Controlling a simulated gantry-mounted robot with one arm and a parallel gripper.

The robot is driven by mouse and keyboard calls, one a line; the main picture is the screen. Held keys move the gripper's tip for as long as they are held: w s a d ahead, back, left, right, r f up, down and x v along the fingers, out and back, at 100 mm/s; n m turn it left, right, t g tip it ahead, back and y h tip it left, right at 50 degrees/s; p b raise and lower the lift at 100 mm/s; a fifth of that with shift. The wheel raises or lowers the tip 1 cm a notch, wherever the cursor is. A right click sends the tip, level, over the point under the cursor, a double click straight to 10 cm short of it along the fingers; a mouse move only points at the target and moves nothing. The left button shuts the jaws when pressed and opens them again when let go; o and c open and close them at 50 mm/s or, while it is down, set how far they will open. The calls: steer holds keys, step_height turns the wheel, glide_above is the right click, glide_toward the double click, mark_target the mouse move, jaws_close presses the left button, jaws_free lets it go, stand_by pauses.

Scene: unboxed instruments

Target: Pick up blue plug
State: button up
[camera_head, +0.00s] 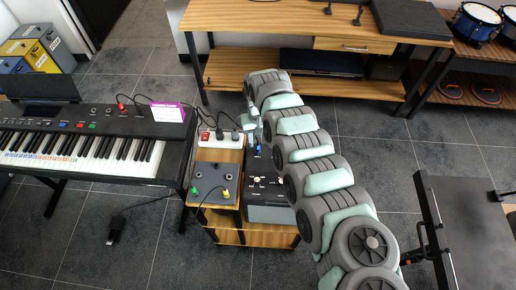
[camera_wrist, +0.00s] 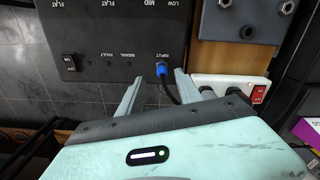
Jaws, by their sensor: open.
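The blue plug (camera_wrist: 161,71) sits in the socket marked INPUT on a black amplifier box (camera_wrist: 110,45), with a black cable running from it. My gripper (camera_wrist: 158,76) is open in the wrist view, with one finger on each side of the plug. A gap shows between the plug and each finger, and I cannot tell how deep the fingers reach.
A white power strip (camera_wrist: 208,82) with a red switch lies close to the right finger. A grey panel (camera_head: 211,182) with green and yellow plugs stands beside the box. A keyboard (camera_head: 85,145) is at left and a black music stand (camera_head: 455,215) at right.

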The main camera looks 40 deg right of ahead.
mark_target(258, 145)
steer(key=f, duration=0.3)
steer(key=shift+a+f+b, duration=0.15)
steer(key=shift+a+b, duration=0.2)
steer(key=shift+a, duration=0.05)
steer(key=shift+d+f, duration=0.1)
steer(key=shift+f, duration=0.3)
steer(key=shift+r, duration=0.1)
steer(key=shift+c, duration=0.2)
jaws_close()
